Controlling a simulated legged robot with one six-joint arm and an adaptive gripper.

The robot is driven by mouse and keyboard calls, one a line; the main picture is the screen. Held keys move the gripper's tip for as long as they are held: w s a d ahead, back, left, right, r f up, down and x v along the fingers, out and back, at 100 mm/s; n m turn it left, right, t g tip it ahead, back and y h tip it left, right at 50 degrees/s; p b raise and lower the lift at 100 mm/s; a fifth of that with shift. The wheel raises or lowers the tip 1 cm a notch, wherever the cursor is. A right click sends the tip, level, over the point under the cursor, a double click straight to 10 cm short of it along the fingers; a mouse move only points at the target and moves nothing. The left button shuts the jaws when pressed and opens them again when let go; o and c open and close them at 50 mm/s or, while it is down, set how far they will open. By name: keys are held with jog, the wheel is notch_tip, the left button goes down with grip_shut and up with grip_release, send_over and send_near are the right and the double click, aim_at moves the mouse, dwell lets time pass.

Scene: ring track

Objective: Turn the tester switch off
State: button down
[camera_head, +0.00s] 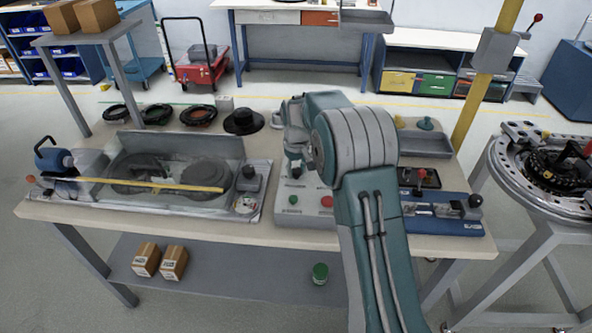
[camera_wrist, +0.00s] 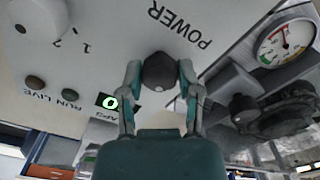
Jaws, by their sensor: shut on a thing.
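In the wrist view a dark round knob (camera_wrist: 159,72) sits on a pale panel (camera_wrist: 100,45) beside the printed word POWER. My gripper (camera_wrist: 159,76) has one finger on each side of this knob and is shut on it. In the head view my gripper (camera_head: 295,165) is over the grey control box (camera_head: 306,215) at the middle of the bench, where my arm hides part of the box. A green button and a red button show on its front.
In the wrist view a lit green display (camera_wrist: 110,102), a pale selector knob (camera_wrist: 40,18) and a round gauge (camera_wrist: 285,42) are close by. In the head view a clear-covered rig (camera_head: 165,175) stands left of the box and a blue fixture (camera_head: 440,212) right.

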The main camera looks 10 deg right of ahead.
aim_at(296, 169)
jog(key=m, duration=0.5)
jog(key=shift+f, duration=0.1)
dwell(0.5)
jog(key=shift+c, duration=1.5)
grip_release()
notch_tip(296, 169, up, 12)
jog(key=shift+w+a, duration=0.1)
